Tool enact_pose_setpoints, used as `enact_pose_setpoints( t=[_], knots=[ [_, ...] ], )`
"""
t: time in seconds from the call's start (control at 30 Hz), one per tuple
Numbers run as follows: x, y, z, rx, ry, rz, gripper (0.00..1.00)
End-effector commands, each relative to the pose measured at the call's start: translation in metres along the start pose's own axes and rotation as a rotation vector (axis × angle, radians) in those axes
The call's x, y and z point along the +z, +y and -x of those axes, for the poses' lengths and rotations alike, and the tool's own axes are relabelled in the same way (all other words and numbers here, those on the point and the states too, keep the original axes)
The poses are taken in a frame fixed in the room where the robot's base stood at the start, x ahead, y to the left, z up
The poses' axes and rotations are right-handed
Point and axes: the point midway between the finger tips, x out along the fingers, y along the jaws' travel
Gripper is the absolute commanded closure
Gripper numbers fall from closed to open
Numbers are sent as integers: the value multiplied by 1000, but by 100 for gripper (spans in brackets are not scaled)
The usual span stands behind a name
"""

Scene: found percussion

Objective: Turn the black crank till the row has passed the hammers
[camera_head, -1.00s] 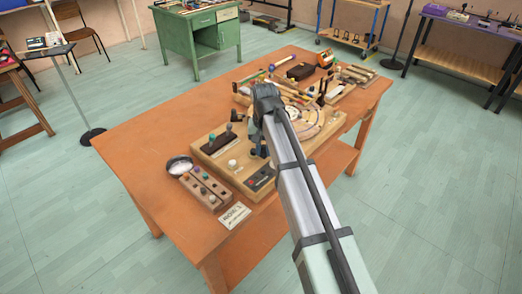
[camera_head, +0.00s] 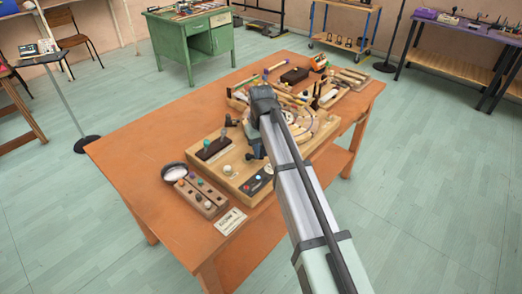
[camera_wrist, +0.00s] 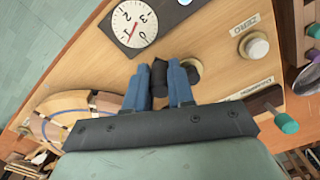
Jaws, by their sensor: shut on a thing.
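My gripper (camera_wrist: 160,88), with blue fingers, is shut on a dark piece that is mostly hidden between the fingers; it appears to be the black crank (camera_wrist: 190,70). A dark knob end with a wooden-coloured ring shows beside the right finger. In the head view my gripper (camera_head: 254,146) is down at the wooden board (camera_head: 222,170), partly hidden by my arm. A round wooden wheel (camera_head: 328,124) lies behind my arm, and its edge shows in the wrist view (camera_wrist: 48,122). I cannot make out the row or the hammers clearly.
A white dial (camera_wrist: 136,22) with a red needle sits on the board. A pale knob (camera_wrist: 255,46) and a green-tipped lever (camera_wrist: 287,123) are to the right. A block of coloured knobs (camera_head: 200,195) and a card (camera_head: 230,221) lie in front. The orange tabletop (camera_head: 135,150) is clear at left.

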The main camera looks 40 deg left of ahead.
Motion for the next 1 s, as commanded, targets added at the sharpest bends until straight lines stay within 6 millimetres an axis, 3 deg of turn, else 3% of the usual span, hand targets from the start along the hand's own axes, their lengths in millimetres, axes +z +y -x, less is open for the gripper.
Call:
enact_pose_setpoints(
  t=[0.23, 0.27, 0.5, 0.8, 1.0],
  knots=[
    [0, 0, 0, 1, 1, -1, 100],
    [0, 0, 0, 1, 1, -1, 75],
    [0, 0, 0, 0, 1, -1, 52],
    [0, 0, 2, 0, 1, -1, 52],
    [-1, 0, 21, 0, 2, -1, 52]
  ],
)
